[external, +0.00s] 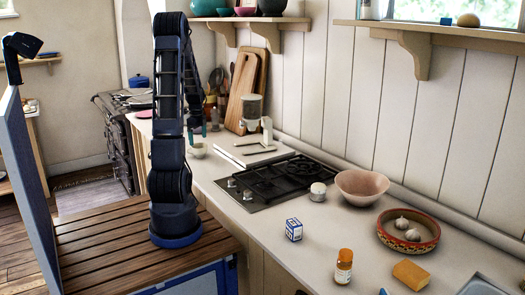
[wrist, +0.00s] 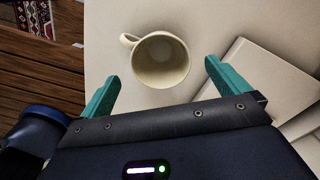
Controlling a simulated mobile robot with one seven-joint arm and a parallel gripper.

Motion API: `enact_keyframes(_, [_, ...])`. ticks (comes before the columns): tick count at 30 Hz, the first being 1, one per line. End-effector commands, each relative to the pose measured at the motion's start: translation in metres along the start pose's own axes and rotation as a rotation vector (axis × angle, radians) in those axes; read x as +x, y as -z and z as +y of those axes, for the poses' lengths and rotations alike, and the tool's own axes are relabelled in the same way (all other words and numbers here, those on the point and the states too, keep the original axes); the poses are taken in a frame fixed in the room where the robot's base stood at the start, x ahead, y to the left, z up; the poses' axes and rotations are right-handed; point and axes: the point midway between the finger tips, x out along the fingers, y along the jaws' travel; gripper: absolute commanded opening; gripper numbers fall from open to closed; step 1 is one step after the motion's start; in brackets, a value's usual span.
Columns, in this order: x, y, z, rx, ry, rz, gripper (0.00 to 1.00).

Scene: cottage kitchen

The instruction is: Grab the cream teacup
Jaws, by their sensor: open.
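The cream teacup (wrist: 161,60) stands on the pale counter in the wrist view, with its open mouth toward the camera and its handle at the upper left. In the external view the cup (external: 197,151) is small and sits near the counter's left edge, below my gripper. My gripper (wrist: 161,75) is open, with its teal fingers apart and nothing between them. The cup lies ahead of and between the fingertips, and no contact shows. In the external view my gripper (external: 197,130) hangs down from the arm above the cup.
A white board or scale (external: 247,150) lies right of the cup, and its edge also shows in the wrist view (wrist: 245,75). A black hob (external: 275,178), cutting boards (external: 243,88) and a coffee grinder (external: 251,108) stand nearby.

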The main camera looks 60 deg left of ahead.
Motion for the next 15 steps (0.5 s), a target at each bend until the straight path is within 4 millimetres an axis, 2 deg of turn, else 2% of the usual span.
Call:
enact_keyframes(3, [0.014,0.000,0.000,0.000,-0.001,0.001,1.00])
enact_keyframes(10, [0.027,0.000,0.000,-0.001,0.000,0.000,1.00])
enact_keyframes(15, [0.051,0.000,0.000,-0.001,-0.002,0.001,1.00])
